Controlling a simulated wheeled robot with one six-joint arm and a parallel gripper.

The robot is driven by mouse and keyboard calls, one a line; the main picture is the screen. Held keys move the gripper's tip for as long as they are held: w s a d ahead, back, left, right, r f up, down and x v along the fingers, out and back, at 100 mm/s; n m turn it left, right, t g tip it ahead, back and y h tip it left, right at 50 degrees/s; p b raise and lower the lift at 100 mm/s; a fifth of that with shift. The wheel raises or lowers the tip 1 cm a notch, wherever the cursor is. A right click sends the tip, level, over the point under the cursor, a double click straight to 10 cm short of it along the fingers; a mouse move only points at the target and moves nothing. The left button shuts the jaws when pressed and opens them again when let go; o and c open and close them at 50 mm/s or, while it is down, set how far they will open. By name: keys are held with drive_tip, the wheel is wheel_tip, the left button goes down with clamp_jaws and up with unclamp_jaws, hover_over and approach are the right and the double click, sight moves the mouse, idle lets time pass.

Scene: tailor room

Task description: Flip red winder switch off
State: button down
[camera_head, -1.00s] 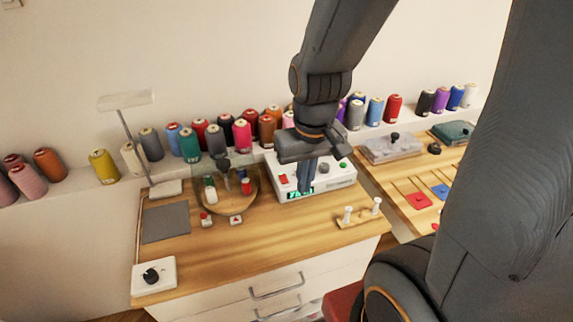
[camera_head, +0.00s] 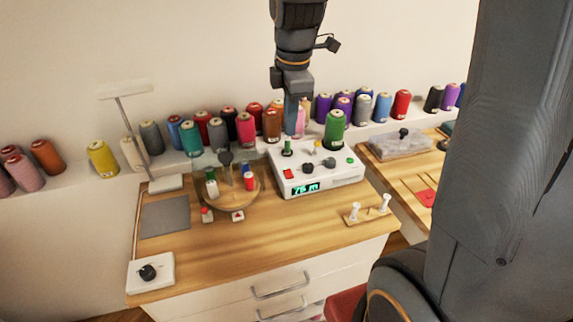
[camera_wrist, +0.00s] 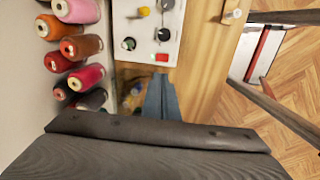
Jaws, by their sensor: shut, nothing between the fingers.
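The white winder box (camera_head: 330,183) stands at the back of the wooden table, with a lit green display reading about 75 m. In the wrist view the red switch (camera_wrist: 162,57) shows just beyond the tips of my gripper (camera_wrist: 160,76). In the head view my gripper (camera_head: 291,130) points down, shut and empty, raised above the left part of the winder. A gap from the switch shows. I cannot tell which way the switch is set.
A large green spool (camera_head: 335,128), a small spool and black knobs stand on the winder. Many thread cones (camera_head: 245,130) line the back ledge. A round wooden tray (camera_head: 236,199) is to the left and a peg stand (camera_head: 367,211) to the right.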

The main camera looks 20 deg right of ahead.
sight(287, 171)
drive_tip(key=shift+w+r+n, duration=0.1)
drive_tip(key=shift+w+n, duration=0.05)
drive_tip(key=shift+n, duration=0.15)
drive_tip(key=f+p, duration=0.1)
drive_tip(key=f, duration=0.3)
drive_tip(key=w+f, duration=0.1)
drive_tip(key=f, duration=0.4)
drive_tip(key=f+p, duration=0.1)
drive_tip(key=f, duration=0.4)
drive_tip(key=shift+w+p, duration=0.3)
